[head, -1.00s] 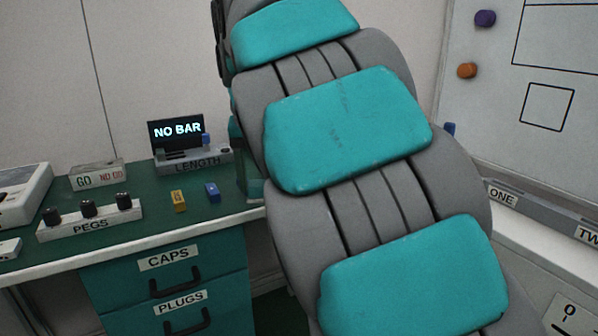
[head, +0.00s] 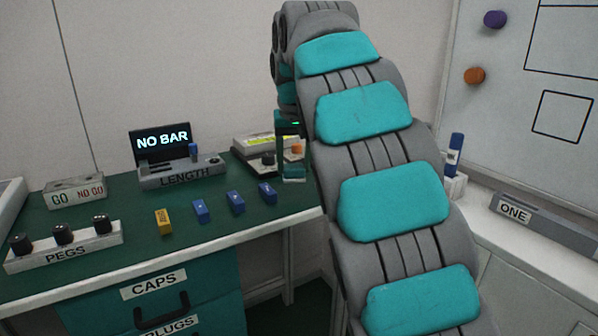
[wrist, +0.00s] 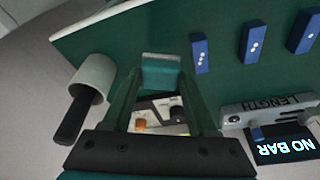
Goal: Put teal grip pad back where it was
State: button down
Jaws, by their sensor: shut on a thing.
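My gripper (head: 292,152) is at the right end of the green bench, partly hidden by my arm in the head view. In the wrist view my gripper (wrist: 160,85) is shut on the teal grip pad (wrist: 160,74), a small teal block with a pale edge, held between the fingertips. The pad appears near the bench's edge; I cannot tell whether it touches the bench top.
Yellow (head: 163,222) and blue blocks (head: 235,202) stand in a row left of my gripper. The LENGTH gauge (head: 180,172) reads NO BAR. A device with an orange knob (head: 298,148) is behind my gripper. A pale cylinder (wrist: 93,78) is beside the bench edge.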

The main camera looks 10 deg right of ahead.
aim_at(300, 165)
jog(key=shift+w+d, duration=0.7)
jog(key=shift+d, duration=0.05)
jog(key=shift+f, duration=1.8)
jog(key=shift+f, duration=0.15)
jog(key=shift+c, duration=0.9)
grip_release()
jog(key=p+v, duration=0.3)
jog(key=v, duration=0.9)
